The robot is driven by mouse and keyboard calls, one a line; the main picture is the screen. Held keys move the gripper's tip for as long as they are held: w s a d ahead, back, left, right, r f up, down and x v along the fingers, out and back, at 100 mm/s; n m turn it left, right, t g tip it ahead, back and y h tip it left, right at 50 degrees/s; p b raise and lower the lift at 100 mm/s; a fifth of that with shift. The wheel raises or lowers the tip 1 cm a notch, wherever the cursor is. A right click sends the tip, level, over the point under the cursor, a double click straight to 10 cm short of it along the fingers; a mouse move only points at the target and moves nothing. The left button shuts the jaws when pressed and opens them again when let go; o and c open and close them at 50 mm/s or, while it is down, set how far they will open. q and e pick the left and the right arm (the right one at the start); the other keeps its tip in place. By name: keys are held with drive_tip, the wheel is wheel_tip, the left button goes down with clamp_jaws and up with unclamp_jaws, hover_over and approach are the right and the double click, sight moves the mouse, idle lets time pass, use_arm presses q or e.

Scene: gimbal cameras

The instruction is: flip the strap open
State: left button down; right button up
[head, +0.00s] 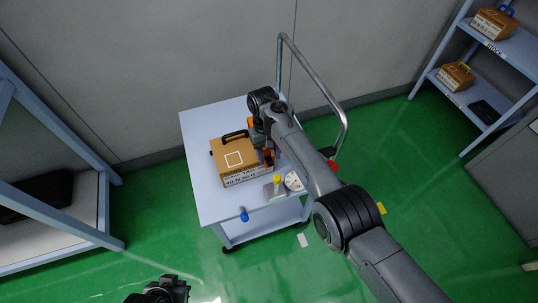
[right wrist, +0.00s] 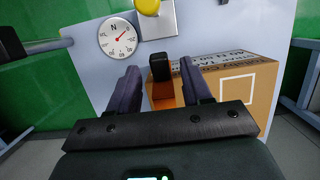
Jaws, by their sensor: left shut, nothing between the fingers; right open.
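A tan box (head: 234,160) with a black handle, a white square outline and printed text sits on the cart top. It also shows in the right wrist view (right wrist: 262,80). What looks like the strap is an orange band (right wrist: 164,94) with a black end piece (right wrist: 160,68) at the box's side. My right gripper (right wrist: 159,72) is open, with its fingers on either side of the black end piece; contact cannot be told. In the head view, the right gripper (head: 267,158) is at the box's right side, partly hidden by my arm. My left gripper (head: 165,288) is shut and empty at the bottom edge, away from the cart.
The pale blue cart (head: 205,195) also carries a plate with a yellow knob (head: 277,181) and a round dial (head: 294,181). A blue knob (head: 244,214) is at its front edge. A metal rail (head: 318,80) rises at the back right. Shelves stand left and right.

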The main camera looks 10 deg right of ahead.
drive_tip(key=v, duration=0.5)
drive_tip(key=b+v, duration=0.1)
drive_tip(key=v, duration=0.2)
drive_tip(key=shift+w, duration=0.15)
drive_tip(key=shift+r+b, duration=0.35)
drive_tip(key=shift+r, duration=0.15)
drive_tip(key=shift+w+r, duration=0.1)
drive_tip(key=shift+r, duration=0.25)
